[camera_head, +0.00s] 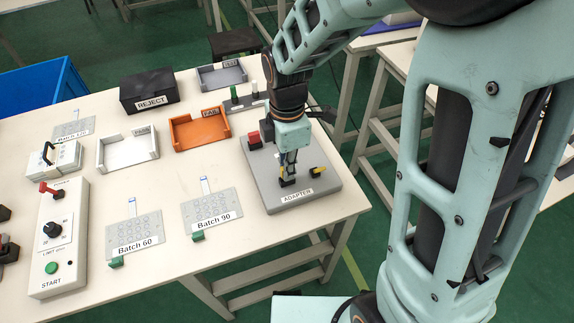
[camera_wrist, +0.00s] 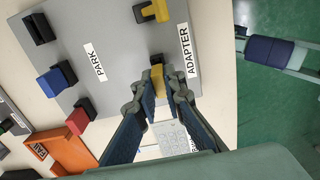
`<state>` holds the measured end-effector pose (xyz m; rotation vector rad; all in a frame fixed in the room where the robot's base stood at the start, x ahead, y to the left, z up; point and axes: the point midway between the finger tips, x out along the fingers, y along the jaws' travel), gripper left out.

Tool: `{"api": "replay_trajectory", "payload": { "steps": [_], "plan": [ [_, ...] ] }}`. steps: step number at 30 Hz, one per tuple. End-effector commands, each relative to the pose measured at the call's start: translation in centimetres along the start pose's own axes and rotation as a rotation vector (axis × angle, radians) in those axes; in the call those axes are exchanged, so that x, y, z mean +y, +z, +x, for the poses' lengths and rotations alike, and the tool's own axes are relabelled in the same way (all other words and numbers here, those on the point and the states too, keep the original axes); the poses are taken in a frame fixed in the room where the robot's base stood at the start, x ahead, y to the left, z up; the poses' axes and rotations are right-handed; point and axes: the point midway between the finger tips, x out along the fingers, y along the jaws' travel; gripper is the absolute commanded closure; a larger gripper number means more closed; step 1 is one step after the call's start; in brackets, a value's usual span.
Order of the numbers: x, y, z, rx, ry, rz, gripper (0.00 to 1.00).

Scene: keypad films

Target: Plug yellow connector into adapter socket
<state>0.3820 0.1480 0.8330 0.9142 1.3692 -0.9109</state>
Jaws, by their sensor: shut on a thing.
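My gripper (camera_head: 287,178) points down over the grey adapter plate (camera_head: 330,183), behind the ADAPTER label. In the wrist view my gripper (camera_wrist: 160,92) is shut on a yellow connector (camera_wrist: 157,78), held between its fingertips. A black socket (camera_wrist: 156,58) is right at the far end of the held connector, beside the ADAPTER label. The fingers hide part of the connector, and I cannot tell whether it is seated. A second yellow piece (camera_wrist: 158,10) sits at a black holder on the same plate; it also shows in the head view (camera_head: 318,170).
On the plate are a blue connector (camera_wrist: 55,80), a red connector (camera_wrist: 78,120) and an empty-looking black holder (camera_wrist: 38,28) near the PARK label. An orange FAIL tray (camera_head: 200,131), a black REJECT box (camera_head: 148,91) and the Batch 90 keypad (camera_head: 211,207) lie to the left.

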Motion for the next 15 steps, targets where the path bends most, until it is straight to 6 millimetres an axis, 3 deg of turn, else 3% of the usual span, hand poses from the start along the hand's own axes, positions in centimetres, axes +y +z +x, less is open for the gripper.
{"api": "replay_trajectory", "payload": {
  "steps": [14,15],
  "plan": [
    [0.0,0.0,1.3,0.000,0.000,0.000,1.00],
    [0.0,0.0,1.1,0.000,0.001,0.000,0.86]
  ]
}}
